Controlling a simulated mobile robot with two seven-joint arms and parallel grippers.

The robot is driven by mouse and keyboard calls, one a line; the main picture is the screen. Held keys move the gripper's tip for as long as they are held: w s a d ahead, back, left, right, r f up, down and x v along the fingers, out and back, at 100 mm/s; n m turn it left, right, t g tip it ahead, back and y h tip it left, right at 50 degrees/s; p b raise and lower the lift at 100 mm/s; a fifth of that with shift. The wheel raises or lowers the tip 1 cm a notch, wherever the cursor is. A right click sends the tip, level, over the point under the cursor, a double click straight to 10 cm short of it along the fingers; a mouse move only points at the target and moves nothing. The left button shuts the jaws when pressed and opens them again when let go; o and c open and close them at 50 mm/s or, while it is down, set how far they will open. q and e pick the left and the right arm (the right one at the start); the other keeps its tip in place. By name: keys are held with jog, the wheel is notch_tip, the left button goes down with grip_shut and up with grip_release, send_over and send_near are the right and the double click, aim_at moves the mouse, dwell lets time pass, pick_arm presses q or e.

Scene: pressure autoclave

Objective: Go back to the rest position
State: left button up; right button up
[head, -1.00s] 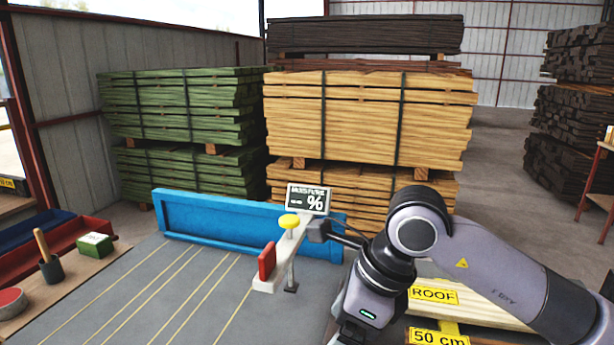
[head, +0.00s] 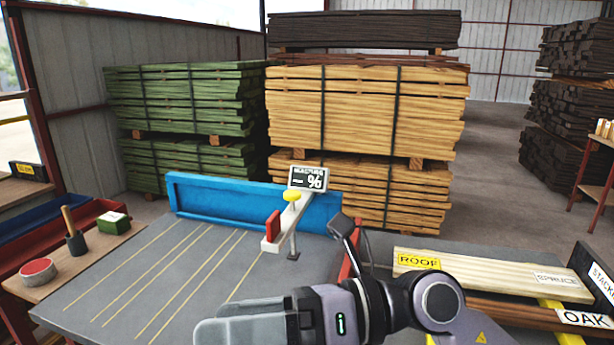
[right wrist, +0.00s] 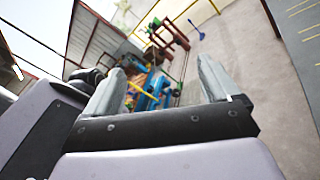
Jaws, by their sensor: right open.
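My right gripper (head: 225,328) is low in the head view, over the near part of the grey table (head: 130,280), pointing left. In the right wrist view its two fingers (right wrist: 160,88) stand wide apart with nothing between them. My left gripper is in neither view.
A moisture meter with a white arm, yellow knob and % display (head: 308,178) stands by the blue fence (head: 225,200) at the table's back. A wooden shelf (head: 110,250) with a green box and cups is left. Boards labelled ROOF (head: 480,275) and OAK lie right. Timber stacks stand behind.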

jog(key=w+d+r+m+t+y, duration=0.5)
jog(key=d+r+m+t, duration=0.15)
jog(key=m+t, duration=0.85)
jog(key=w+d+f+m+t+h, duration=0.3)
jog(key=d+f+m+t+h, duration=0.15)
jog(key=d+m+h, duration=0.4)
jog(key=w+d+f+m+t+h, duration=0.3)
jog(key=d+f+m+t+h, duration=0.15)
jog(key=m+h, duration=0.65)
jog(key=s+d+f+m+g+h, duration=0.1)
jog(key=s+d+f+m+g, duration=0.15)
jog(key=f, duration=0.35)
jog(key=s+d+f+m+g+h, duration=0.1)
jog(key=s+d+f+m+g, duration=0.2)
jog(key=f, duration=0.4)
jog(key=s+d+f+m+g+h, duration=0.1)
jog(key=d+f+m+g+h, duration=0.1)
jog(key=d+f+m+g, duration=0.3)
jog(key=s+f+m+g+y, duration=0.1)
jog(key=s+f+g, duration=0.85)
jog(key=s, duration=0.65)
jog(key=w+a+f+t+y+b, duration=0.1)
jog(key=w+f+t, duration=0.2)
jog(key=f, duration=0.3)
jog(key=w+a+f+t+y, duration=0.1)
jog(key=w+a+f+t, duration=0.1)
jog(key=f+t, duration=0.4)
jog(key=shift+w+f+b, duration=0.35)
jog(key=shift+w+b, duration=0.05)
jog(key=shift+w, duration=0.05)
